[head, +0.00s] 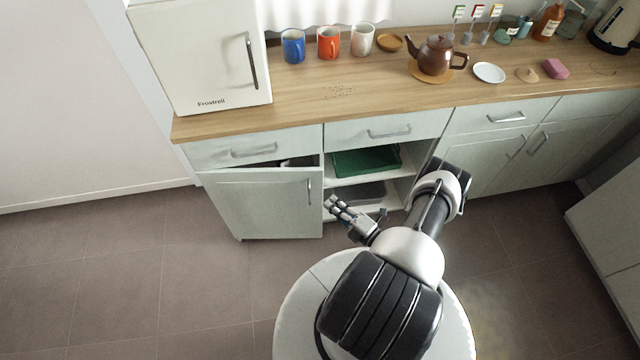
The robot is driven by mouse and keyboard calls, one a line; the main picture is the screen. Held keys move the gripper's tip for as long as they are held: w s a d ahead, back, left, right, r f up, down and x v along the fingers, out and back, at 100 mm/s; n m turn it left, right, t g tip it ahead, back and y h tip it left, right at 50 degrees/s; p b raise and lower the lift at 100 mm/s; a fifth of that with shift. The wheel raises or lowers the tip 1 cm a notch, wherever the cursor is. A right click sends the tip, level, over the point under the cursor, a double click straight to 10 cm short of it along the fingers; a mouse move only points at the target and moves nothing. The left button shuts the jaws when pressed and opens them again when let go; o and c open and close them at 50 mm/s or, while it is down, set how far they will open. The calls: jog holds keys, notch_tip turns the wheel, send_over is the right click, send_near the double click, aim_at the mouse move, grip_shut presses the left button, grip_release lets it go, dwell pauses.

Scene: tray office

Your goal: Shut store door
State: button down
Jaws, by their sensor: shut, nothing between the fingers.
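The store door (265,205) is the pale cupboard door under the left end of the counter in the head view. It stands slightly ajar, with a dark gap along its top that widens toward the right. Its upright metal handle (309,190) is near its right edge. My gripper (334,203) is shut and empty, just right of the door's handle edge and in front of the open shelves. I cannot tell whether it touches the door. The inside of the cupboard is mostly hidden.
Open shelves (348,182) with a green tray (366,161) are right of the door. A small fridge (198,60) stands on the counter (300,98). Mugs and a teapot (434,55) stand farther along it. The floor (120,280) at left is clear.

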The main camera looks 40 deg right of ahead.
jog(key=b, duration=0.1)
send_near(308, 174)
jog(key=a, duration=0.3)
jog(key=w+d, duration=0.1)
jog(key=w+d+b, duration=0.1)
jog(key=w+b, duration=0.1)
jog(key=w, duration=0.1)
jog(key=shift+w+d+r, duration=0.1)
jog(key=shift+d, duration=0.3)
